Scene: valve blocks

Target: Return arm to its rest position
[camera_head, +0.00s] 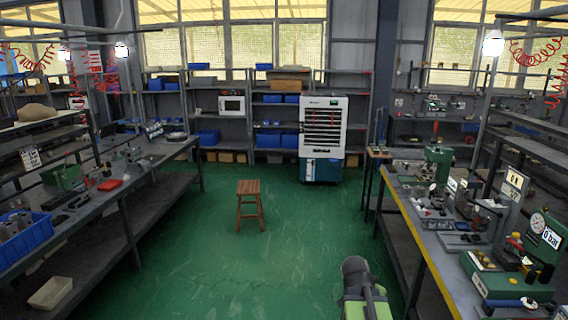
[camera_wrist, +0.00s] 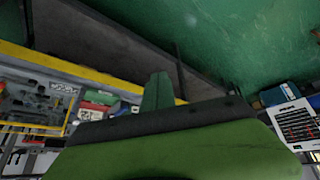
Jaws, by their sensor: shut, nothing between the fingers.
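My gripper (camera_wrist: 159,80) shows in the wrist view as a narrow green finger shape beyond a dark edge and a broad green body. It is shut with nothing held. In the head view, a green and dark part of my arm (camera_head: 362,288) rises at the bottom, right of centre, over the green floor and left of the right bench. The gripper's fingers cannot be made out there. In the wrist view the picture is tilted, and the bench's yellow edge (camera_wrist: 60,66) runs beyond the gripper at the left.
The right bench (camera_head: 428,262) carries a green gauge rig (camera_head: 510,285) and several fixtures. The left bench (camera_head: 95,212) holds a blue bin (camera_head: 25,240) and tools. A wooden stool (camera_head: 249,203) stands on the open floor between them. A white cooler (camera_head: 322,130) stands at the back.

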